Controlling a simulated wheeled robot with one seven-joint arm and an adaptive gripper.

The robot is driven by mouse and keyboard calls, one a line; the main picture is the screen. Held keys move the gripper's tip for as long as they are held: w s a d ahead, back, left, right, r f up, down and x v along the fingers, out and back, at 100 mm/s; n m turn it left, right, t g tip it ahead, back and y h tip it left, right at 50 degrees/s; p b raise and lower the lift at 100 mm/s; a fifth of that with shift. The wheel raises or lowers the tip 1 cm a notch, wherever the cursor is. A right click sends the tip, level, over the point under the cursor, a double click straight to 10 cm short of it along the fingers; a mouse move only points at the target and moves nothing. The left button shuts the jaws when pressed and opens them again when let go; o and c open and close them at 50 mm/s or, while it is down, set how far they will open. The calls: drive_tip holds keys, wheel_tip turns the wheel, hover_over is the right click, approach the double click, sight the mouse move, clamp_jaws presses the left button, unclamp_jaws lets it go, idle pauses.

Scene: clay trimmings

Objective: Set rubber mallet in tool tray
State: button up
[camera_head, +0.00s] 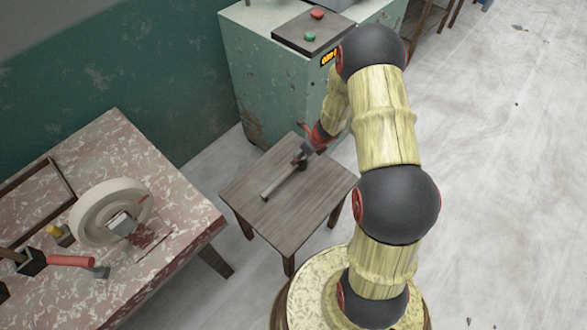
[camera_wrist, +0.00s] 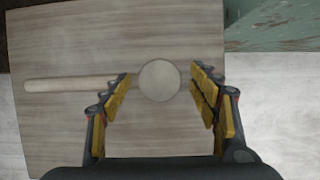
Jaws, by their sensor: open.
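The mallet (camera_head: 278,184) lies on the small wooden table, its pale handle pointing to the lower left in the head view. In the wrist view its round pale head (camera_wrist: 158,80) lies between my fingers and its handle (camera_wrist: 65,84) runs out to the left past the left finger. My gripper (camera_head: 303,160) is open over the head end; it also shows in the wrist view (camera_wrist: 165,95), with a gap between the head and the right finger. A dark-edged wooden frame (camera_head: 66,179), possibly the tool tray, lies on the left table, partly hidden by a wheel.
The blotchy left table (camera_head: 130,150) holds a pale round wheel (camera_head: 88,207), a red-handled tool (camera_head: 70,261) and small items. A green cabinet (camera_head: 265,90) with a button panel (camera_head: 309,32) stands behind the small table (camera_head: 315,205). Open floor (camera_head: 490,190) lies to the right.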

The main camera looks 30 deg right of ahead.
drive_tip(key=shift+c, duration=1)
clamp_jaws()
